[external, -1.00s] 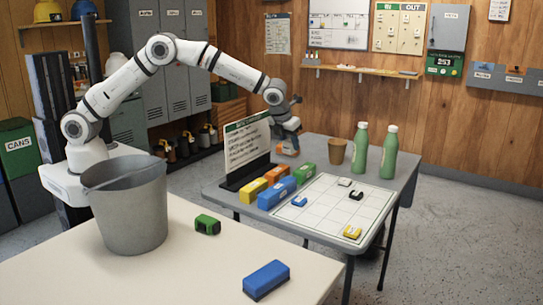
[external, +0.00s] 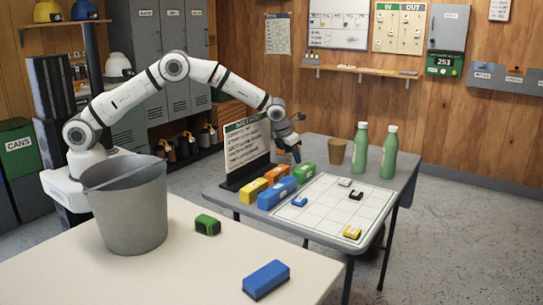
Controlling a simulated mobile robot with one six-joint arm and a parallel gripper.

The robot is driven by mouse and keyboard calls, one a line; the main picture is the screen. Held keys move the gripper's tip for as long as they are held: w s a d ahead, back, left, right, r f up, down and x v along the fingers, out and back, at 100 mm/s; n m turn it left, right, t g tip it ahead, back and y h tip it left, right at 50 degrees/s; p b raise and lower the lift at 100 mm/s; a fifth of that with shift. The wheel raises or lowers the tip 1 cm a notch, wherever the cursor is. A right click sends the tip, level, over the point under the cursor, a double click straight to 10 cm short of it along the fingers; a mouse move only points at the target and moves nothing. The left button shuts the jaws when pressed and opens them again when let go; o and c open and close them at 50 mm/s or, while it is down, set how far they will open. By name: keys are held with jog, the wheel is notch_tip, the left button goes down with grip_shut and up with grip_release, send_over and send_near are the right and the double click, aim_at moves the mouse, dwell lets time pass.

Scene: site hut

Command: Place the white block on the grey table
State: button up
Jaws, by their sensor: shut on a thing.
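The grey table (external: 225,192) stands in the middle of the external view. A small white block (external: 344,182) with dark parts lies on the white grid sheet on this table. My gripper (external: 291,152) points down near the table's far left edge, behind the row of coloured blocks and right of the sign. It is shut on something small. A bit of orange shows at its fingers, but I cannot tell what the held thing is. The fingertips are partly hidden.
The grid sheet (external: 318,209) bears several small blocks. Coloured blocks (external: 276,193) stand in a row beside a sign (external: 245,148). A brown cup (external: 335,151) and two green bottles (external: 361,147) are at the back. A bucket (external: 128,212) stands on the near table.

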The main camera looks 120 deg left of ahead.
notch_tip(320, 180, down, 2)
jog(key=shift+f, duration=0.25)
jog(key=o, duration=1)
jog(key=v, duration=1.2)
